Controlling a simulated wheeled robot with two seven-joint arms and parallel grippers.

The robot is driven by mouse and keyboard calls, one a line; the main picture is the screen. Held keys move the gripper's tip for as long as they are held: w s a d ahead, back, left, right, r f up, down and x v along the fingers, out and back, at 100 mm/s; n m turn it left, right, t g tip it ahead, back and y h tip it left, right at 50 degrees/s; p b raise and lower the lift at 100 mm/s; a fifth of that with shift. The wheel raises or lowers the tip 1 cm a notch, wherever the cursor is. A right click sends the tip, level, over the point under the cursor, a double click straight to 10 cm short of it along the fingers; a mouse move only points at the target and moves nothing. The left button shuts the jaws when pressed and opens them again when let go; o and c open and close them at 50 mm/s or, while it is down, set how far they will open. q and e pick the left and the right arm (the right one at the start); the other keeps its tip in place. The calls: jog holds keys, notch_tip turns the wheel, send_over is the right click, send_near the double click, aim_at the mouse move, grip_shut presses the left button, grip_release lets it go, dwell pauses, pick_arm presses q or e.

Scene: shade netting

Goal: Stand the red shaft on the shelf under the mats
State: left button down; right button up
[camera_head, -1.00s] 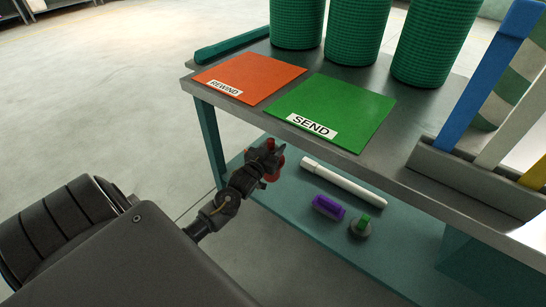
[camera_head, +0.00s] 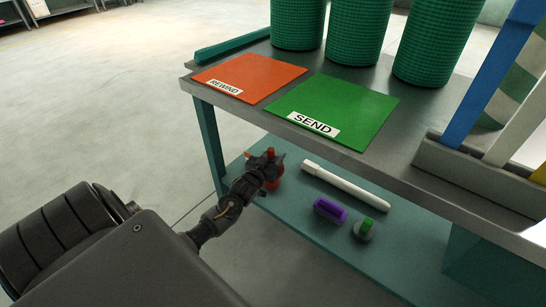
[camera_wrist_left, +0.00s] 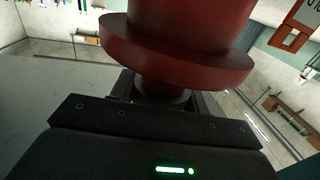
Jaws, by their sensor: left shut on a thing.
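The red shaft (camera_wrist_left: 185,45) fills the upper middle of the left wrist view, with a wide red flange near my jaws. In the head view a small part of the red shaft (camera_head: 273,183) shows behind my left gripper (camera_head: 268,165). My left gripper is shut on it, at the left end of the lower shelf (camera_head: 290,215). I cannot tell whether the shaft touches the shelf. Above it are the orange REWIND mat (camera_head: 250,77) and the green SEND mat (camera_head: 345,108) on the top. My right gripper is not in view.
On the lower shelf lie a white tube (camera_head: 346,186), a purple block (camera_head: 330,210) and a grey piece with a green top (camera_head: 364,229), right of my gripper. Green rolls (camera_head: 360,30) and a grey holder with slats (camera_head: 480,172) stand on top. The table leg (camera_head: 209,140) is close by.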

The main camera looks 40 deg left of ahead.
pick_arm(q)
jog(key=c, duration=0.7)
grip_release()
